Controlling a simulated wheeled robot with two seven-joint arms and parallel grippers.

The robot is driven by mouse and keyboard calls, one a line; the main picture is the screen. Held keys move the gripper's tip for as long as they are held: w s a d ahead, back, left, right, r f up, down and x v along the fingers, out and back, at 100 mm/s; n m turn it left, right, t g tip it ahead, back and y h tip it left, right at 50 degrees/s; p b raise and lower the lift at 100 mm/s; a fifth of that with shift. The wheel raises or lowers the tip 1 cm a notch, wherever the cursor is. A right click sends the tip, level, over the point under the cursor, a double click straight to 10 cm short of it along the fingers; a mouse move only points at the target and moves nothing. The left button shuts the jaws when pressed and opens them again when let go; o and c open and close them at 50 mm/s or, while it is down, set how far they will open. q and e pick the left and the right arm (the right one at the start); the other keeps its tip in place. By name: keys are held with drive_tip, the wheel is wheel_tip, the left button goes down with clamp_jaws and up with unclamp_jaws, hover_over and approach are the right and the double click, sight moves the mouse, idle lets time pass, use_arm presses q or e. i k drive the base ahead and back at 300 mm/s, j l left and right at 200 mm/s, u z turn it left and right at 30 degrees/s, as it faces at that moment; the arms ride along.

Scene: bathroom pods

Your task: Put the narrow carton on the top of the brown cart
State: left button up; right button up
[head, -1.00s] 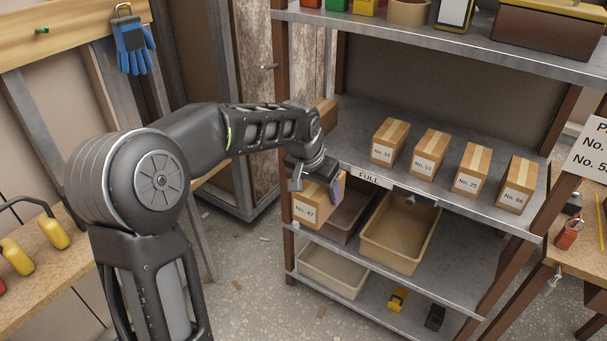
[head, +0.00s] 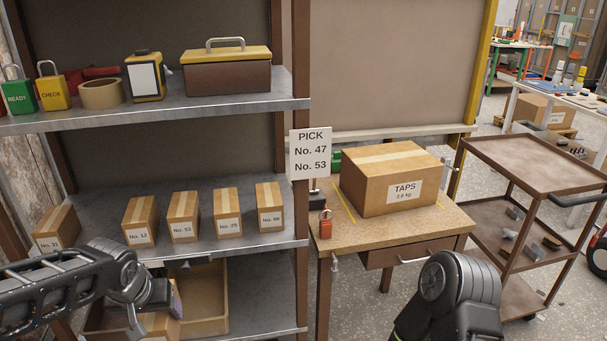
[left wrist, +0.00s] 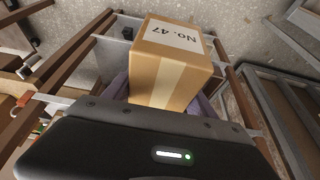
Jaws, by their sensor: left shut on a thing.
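The narrow carton labelled No. 47 (left wrist: 172,62) is between the purple-padded fingers of my left gripper, which is shut on it. In the head view my left gripper (head: 157,300) is at the lower left, in front of the shelf. There the carton (head: 165,326) shows only in part, below the gripper and near the bottom edge. The brown cart (head: 530,165) stands at the right, past the workbench. The visible part of its top is bare. My right gripper is out of view.
Several numbered cartons (head: 184,215) stand on the shelf (head: 240,238). A large TAPS carton (head: 385,180) sits on the workbench (head: 345,240), beside a PICK sign (head: 310,153) naming No. 47 and No. 53. Small items lie on the cart's middle level (head: 515,240).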

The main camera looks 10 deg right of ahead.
sight(526, 172)
drive_tip(key=l+z, duration=0.15)
drive_tip(key=z, duration=0.35)
drive_tip(key=i+z, duration=0.15)
drive_tip(key=z, duration=0.35)
drive_tip(key=i+l+z, duration=0.1)
drive_tip(key=z, duration=0.4)
drive_tip(key=i+z, duration=0.15)
drive_tip(key=z, duration=0.35)
drive_tip(key=i+j+z, duration=0.25)
drive_tip(key=i, duration=0.25)
drive_tip(key=i+j+z, duration=0.1)
drive_tip(key=i+z, duration=0.2)
drive_tip(key=i, duration=0.2)
drive_tip(key=i+j+z, duration=0.25)
drive_tip(key=i+j, duration=0.1)
drive_tip(key=i, duration=0.1)
